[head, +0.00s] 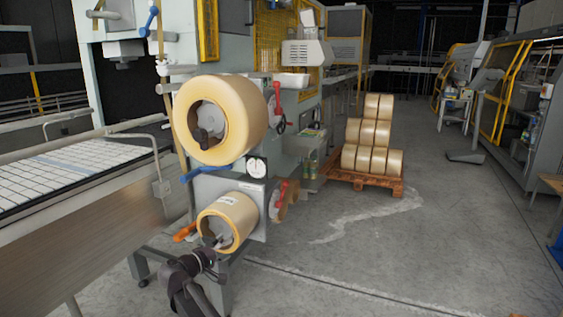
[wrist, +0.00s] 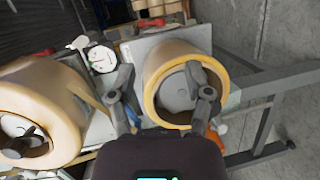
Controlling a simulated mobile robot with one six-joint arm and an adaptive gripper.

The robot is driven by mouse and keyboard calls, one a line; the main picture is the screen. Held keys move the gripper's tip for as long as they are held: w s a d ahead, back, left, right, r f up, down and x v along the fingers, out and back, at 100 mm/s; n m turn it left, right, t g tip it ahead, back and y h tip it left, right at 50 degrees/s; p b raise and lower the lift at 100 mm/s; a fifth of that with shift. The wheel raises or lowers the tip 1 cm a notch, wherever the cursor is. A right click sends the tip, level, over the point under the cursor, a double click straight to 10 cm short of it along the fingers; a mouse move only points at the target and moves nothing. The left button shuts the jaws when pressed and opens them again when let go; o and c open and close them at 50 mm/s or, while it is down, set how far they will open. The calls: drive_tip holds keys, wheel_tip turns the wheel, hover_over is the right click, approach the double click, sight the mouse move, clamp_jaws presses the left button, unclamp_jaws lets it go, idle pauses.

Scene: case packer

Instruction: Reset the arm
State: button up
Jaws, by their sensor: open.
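My gripper (head: 203,260) is open, low in front of the machine and close to the lower tape roll (head: 232,215). In the wrist view my gripper (wrist: 164,88) has its two fingers spread, with nothing seen between them but the face of the lower roll (wrist: 160,62) beyond. The right finger overlaps the roll's grey hub in that view. I cannot tell whether a finger touches the roll. The larger upper roll (head: 236,115) sits on its own hub above; it also shows at the left of the wrist view (wrist: 65,95).
A white round dial (head: 257,167), red levers (head: 276,103) and a blue lever (head: 213,170) stick out near the rolls. A conveyor (head: 85,170) lies to the left. A wooden pallet (head: 350,180) with stacked rolls (head: 372,135) stands behind. The floor at right is mostly clear.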

drive_tip(key=s+d+f+m+g+y, duration=0.1)
drive_tip(key=s+d+f+m+g, duration=0.15)
drive_tip(key=d, duration=0.55)
drive_tip(key=s+d+f+m+g, duration=0.1)
drive_tip(key=s+d+f+g, duration=0.2)
drive_tip(key=d, duration=0.4)
drive_tip(key=s+d+f+m+g+y, duration=0.1)
drive_tip(key=d+f+g, duration=0.2)
drive_tip(key=d+f, duration=0.35)
drive_tip(key=s+d+f+m+g+y, duration=0.2)
drive_tip(key=s+d+y, duration=0.2)
drive_tip(key=s+d, duration=0.25)
drive_tip(key=s+d+f+m+g+y, duration=0.1)
drive_tip(key=s+d+m+g+y, duration=0.2)
drive_tip(key=s+d, duration=0.35)
wheel_tip(320, 180, up, 15)
drive_tip(key=p, duration=1.5)
drive_tip(key=shift+s+t+y, duration=0.4)
drive_tip(key=shift+s+t, duration=0.05)
drive_tip(key=shift+o, duration=0.2)
drive_tip(key=shift+f, duration=0.1)
